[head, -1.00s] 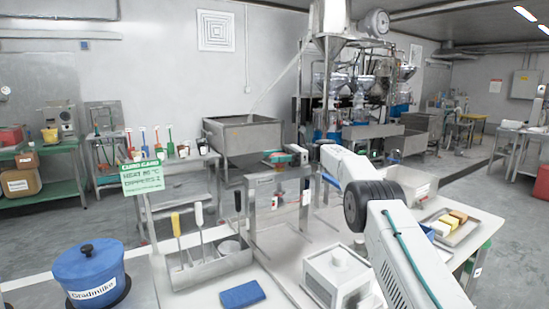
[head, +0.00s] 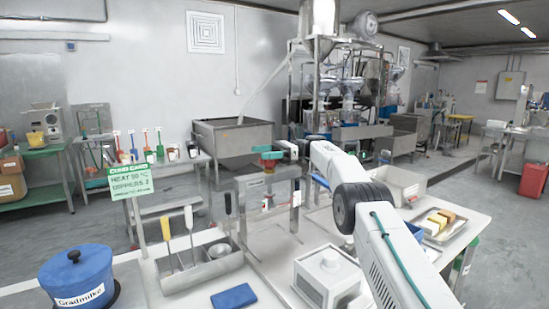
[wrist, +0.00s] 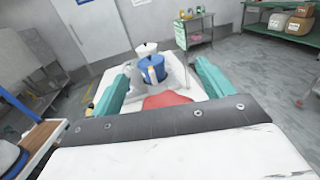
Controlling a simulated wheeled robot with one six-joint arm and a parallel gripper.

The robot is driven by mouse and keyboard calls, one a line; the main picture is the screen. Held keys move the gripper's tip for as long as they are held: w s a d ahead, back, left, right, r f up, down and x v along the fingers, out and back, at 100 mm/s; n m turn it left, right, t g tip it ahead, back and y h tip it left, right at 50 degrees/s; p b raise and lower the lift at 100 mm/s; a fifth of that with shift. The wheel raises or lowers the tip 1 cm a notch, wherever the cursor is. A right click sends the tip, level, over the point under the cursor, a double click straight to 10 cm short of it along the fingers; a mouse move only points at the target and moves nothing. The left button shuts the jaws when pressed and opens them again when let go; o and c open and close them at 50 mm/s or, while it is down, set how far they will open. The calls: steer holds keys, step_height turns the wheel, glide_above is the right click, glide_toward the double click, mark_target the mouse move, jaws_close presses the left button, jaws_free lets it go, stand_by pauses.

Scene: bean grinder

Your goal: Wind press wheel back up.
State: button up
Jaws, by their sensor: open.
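The press stands as a steel frame (head: 265,181) at the middle of the head view. A red part (head: 271,164), which looks like its wheel, shows at the frame's top, small and partly covered by my gripper (head: 267,155). In the wrist view my gripper (wrist: 160,83) is open, its two teal fingers spread wide. The red part (wrist: 167,101) lies between the fingers, close to the palm, its near side hidden by the dark plate. I cannot tell whether a finger touches it.
A blue lidded pot (head: 80,277) stands front left; it also shows in the wrist view (wrist: 153,69). A steel rack (head: 196,270) holds upright tools beside a green sign (head: 132,180). A white box (head: 328,275) and blue cloth (head: 234,297) lie near. A hopper (head: 232,140) stands behind.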

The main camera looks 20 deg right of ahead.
steer(key=shift+r, duration=0.8)
steer(key=shift+s, duration=0.15)
steer(key=shift+s, duration=0.15)
steer(key=s+r, duration=0.1)
steer(key=s, duration=1.4)
steer(key=shift+s+r, duration=0.2)
steer(key=shift+d, duration=0.1)
